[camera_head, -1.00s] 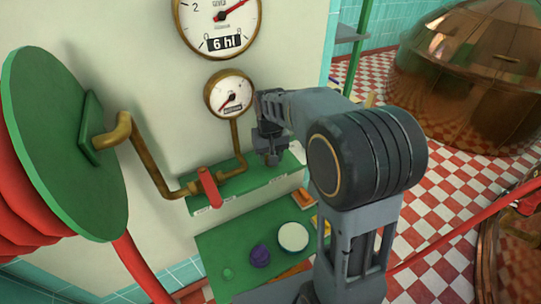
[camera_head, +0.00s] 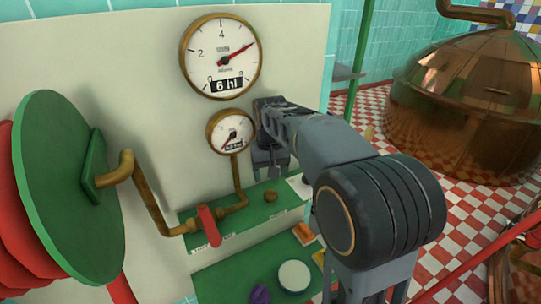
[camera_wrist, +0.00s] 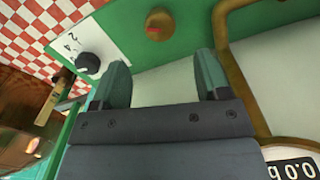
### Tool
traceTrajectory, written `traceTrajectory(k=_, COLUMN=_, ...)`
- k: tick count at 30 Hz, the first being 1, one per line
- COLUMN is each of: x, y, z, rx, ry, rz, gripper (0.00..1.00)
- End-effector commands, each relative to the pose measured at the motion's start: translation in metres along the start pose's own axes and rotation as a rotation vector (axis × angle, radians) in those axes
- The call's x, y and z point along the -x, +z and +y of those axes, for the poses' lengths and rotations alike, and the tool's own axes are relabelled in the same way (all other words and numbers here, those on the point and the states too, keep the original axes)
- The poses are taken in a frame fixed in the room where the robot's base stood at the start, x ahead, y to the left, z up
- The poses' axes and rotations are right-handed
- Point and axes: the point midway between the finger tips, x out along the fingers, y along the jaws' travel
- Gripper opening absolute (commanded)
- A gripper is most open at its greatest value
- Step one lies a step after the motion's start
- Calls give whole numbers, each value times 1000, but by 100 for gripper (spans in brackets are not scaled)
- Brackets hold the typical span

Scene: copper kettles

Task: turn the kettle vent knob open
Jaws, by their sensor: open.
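A small round brass knob (camera_head: 270,196) sits on the green wall ledge, below my gripper (camera_head: 270,168). In the wrist view this brass knob (camera_wrist: 158,25) has a red mark and lies beyond the fingertips. A black knob (camera_wrist: 88,63) on a white plate with numbers is beyond the left finger. In the head view only part of the white plate (camera_head: 299,187) shows beside my arm. I cannot tell which knob is the vent knob. My gripper (camera_wrist: 163,78) is open and empty, apart from both knobs.
A red lever (camera_head: 209,226) is on the brass pipe at left. Two gauges, a large one (camera_head: 221,57) and a small one (camera_head: 231,133), are on the wall close to my gripper. A green hose reel (camera_head: 65,190) is at left. A copper kettle (camera_head: 465,95) stands at right.

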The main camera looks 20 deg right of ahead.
Motion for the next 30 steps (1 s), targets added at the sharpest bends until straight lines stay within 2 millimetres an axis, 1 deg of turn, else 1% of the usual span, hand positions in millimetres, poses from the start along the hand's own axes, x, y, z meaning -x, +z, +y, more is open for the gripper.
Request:
traceTrajectory(k=1, x=11, y=0, z=0, rx=0, ry=0, rz=3, gripper=69)
traceTrajectory(k=6, x=38, y=0, z=0, rx=0, ry=0, rz=2, gripper=69)
traceTrajectory(k=9, x=49, y=0, z=0, rx=0, ry=0, rz=2, gripper=69)
traceTrajectory(k=12, x=56, y=0, z=0, rx=0, ry=0, rz=0, gripper=69)
traceTrajectory(k=18, x=61, y=0, z=0, rx=0, ry=0, rz=0, gripper=69)
traceTrajectory(k=30, x=60, y=0, z=0, rx=2, ry=0, rz=2, gripper=69)
